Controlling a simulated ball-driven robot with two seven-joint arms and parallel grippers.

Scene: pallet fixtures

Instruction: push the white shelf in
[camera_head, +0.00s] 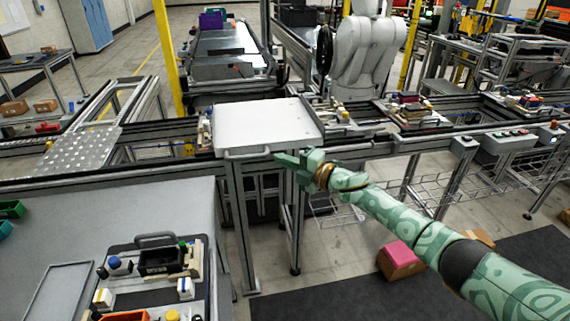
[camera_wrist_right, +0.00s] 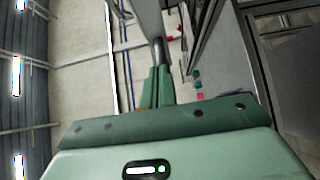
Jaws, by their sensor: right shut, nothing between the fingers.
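The white shelf (camera_head: 265,122) is a flat pale tray-like surface on a metal frame, in the middle of the head view. It has a grey bar handle (camera_head: 247,156) along its near edge. My right gripper (camera_head: 280,158) is shut and empty, at the right end of this handle by the shelf's near edge. I cannot tell whether the fingertips touch it. In the right wrist view, my closed green fingers (camera_wrist_right: 157,88) meet or overlap a grey bar beyond them. My left gripper is out of view.
A grey table (camera_head: 120,215) with a fixture tray stands at the near left. A conveyor line (camera_head: 350,148) runs behind and to the right. A white robot arm (camera_head: 362,55) stands behind it. A pink-topped box (camera_head: 400,258) lies on the floor below my right arm.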

